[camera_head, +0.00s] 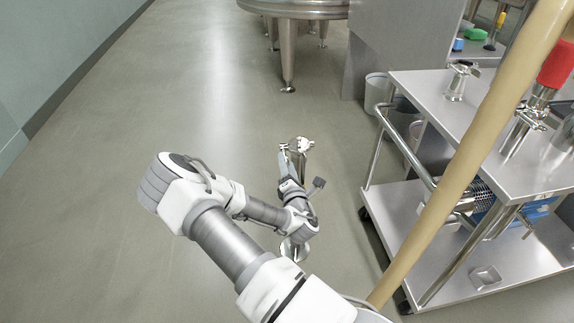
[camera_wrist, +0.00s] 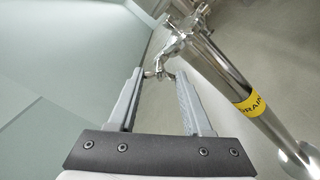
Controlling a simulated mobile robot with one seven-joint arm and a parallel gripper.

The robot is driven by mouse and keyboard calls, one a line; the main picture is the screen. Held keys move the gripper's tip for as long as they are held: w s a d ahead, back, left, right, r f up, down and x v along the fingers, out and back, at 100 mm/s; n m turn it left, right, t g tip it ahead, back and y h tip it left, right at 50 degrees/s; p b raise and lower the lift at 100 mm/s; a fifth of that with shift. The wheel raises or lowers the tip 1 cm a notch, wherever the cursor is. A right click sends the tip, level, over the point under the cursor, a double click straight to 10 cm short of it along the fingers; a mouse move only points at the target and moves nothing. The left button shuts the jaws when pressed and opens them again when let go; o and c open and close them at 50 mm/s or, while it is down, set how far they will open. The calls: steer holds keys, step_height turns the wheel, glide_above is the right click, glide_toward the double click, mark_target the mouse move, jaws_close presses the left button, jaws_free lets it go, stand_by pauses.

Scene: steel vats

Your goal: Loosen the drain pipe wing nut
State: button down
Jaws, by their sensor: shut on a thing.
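The drain pipe (camera_wrist: 225,78) is a polished steel post with a yellow label reading DRAIN, on the right in the wrist view. In the head view, its top (camera_head: 301,146) shows past my gripper and its round foot (camera_head: 295,251) stands on the floor. A clamp (camera_wrist: 188,24) sits around the pipe's upper end. The small steel wing nut (camera_wrist: 157,73) sticks out from the clamp, between my fingertips. In the head view, my gripper (camera_head: 288,163) is beside the pipe top, and the wing nut is too small to make out.
A steel cart (camera_head: 486,130) with fittings on its top stands to the right. A beige slanted pole (camera_head: 470,165) crosses the near right. A steel vat (camera_head: 293,8) on legs stands at the back. The floor to the left is clear up to the wall.

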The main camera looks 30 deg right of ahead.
steer(key=shift+r+n, duration=0.1)
steer(key=shift+n, duration=3.7)
steer(key=shift+c, duration=1.6)
jaws_free()
steer(key=shift+s, duration=0.1)
